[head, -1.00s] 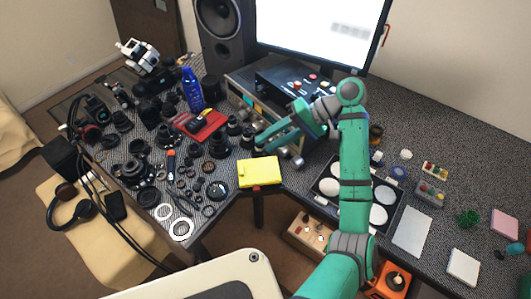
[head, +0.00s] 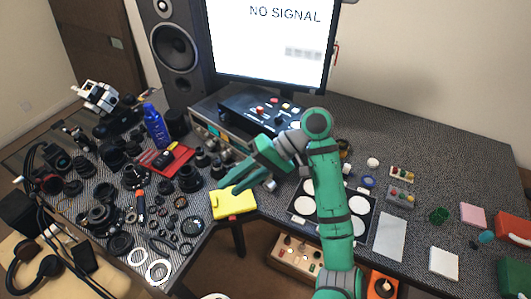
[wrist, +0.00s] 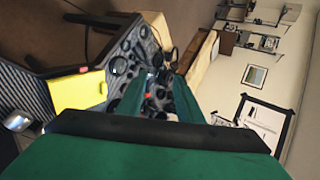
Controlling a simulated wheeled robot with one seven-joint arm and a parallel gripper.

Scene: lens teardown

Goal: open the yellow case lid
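The yellow case (head: 236,204) lies flat at the front edge of the desk, near the inner corner. Its lid looks shut, and a small dark mark shows on its front side. My gripper (head: 229,184) is at the case's back edge in the head view, fingers pointing left. Whether it touches the case cannot be told. The fingers are apart with nothing seen between them. In the wrist view the case (wrist: 77,92) is left of my gripper (wrist: 157,82), outside the fingers.
Lens parts and rings (head: 165,235) crowd the desk left of the case. A red tray (head: 166,160) and a blue bottle (head: 155,127) stand behind them. An electronics unit (head: 214,128) is behind the gripper. A black mat with white discs (head: 330,205) lies to the right.

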